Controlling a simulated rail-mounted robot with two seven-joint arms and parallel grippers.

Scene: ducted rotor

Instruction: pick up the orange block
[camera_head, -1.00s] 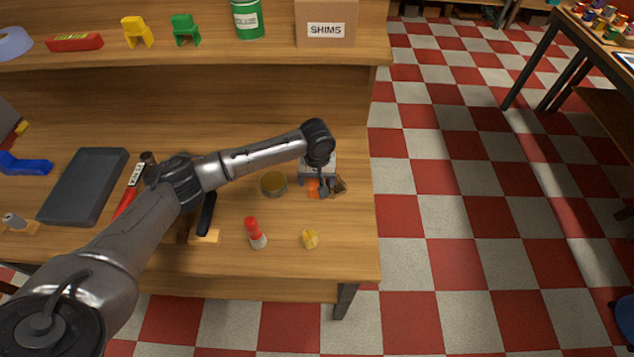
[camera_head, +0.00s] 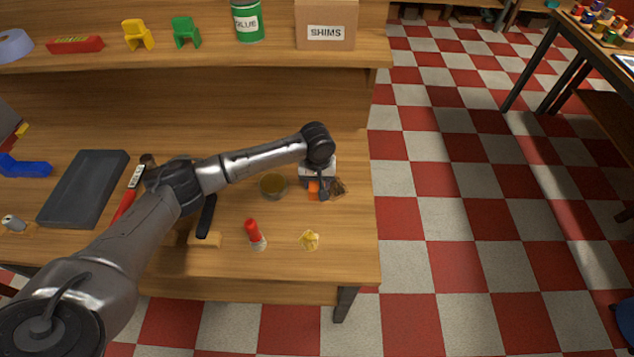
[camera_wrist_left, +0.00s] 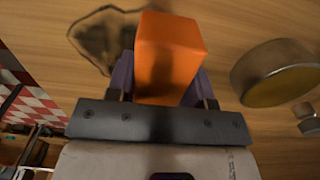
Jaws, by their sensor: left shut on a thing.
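The orange block (camera_wrist_left: 168,52) fills the middle of the left wrist view, between the two dark fingers of my left gripper (camera_wrist_left: 160,78). The gripper is shut on it. In the head view, the orange block (camera_head: 313,190) shows as a small patch beside my left gripper (camera_head: 319,192), at the right part of the workbench. The gripper and wrist hide part of the block there. I cannot tell whether the block touches the bench. My right gripper is in neither view.
A round tin (camera_head: 273,186) stands just left of the gripper, also in the left wrist view (camera_wrist_left: 278,75). A brown item (camera_head: 338,187) lies close to its right. A red-capped bottle (camera_head: 255,234) and a yellow object (camera_head: 309,240) are nearer the front edge.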

